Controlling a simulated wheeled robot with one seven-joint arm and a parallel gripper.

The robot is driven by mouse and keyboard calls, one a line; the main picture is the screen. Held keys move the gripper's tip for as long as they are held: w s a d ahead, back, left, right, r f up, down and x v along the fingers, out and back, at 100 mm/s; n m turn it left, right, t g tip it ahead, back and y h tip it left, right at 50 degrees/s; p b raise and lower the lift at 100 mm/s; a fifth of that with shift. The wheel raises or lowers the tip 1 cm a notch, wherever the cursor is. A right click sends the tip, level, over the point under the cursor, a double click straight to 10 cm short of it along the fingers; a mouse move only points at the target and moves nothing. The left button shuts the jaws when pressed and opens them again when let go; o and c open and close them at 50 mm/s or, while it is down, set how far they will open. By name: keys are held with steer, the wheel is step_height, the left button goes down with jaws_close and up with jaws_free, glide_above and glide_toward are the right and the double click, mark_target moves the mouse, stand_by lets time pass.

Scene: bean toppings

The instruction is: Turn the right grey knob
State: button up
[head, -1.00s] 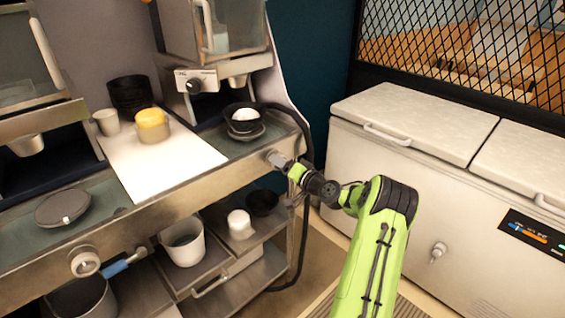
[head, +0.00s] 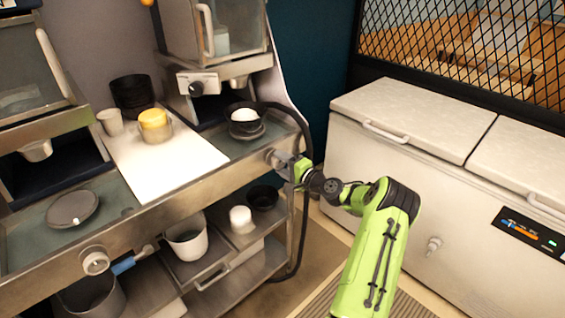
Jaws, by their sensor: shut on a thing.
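The right grey knob (head: 271,156) is on the front face of the steel counter, near its right end. My gripper (head: 281,165) is at this knob, its jaws shut on it. The gripper hides much of the knob, so its exact angle cannot be read. My green arm reaches in from the lower right. Another grey knob (head: 95,262) sits on the same front face at the far left, apart from my gripper.
A black bowl with white contents (head: 245,118) stands on the counter above the knob. A black hose (head: 303,215) hangs close to my gripper. A white chest freezer (head: 390,170) stands at the right. A white pot (head: 187,238) is on the lower shelf.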

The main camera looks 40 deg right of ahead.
stand_by(0.5)
steer(key=o, duration=1)
steer(key=shift+o, duration=0.2)
steer(key=s+r+p, duration=0.1)
steer(key=s, duration=1.4)
steer(key=shift+s+d+r, duration=0.2)
steer(key=shift+s+d, duration=0.15)
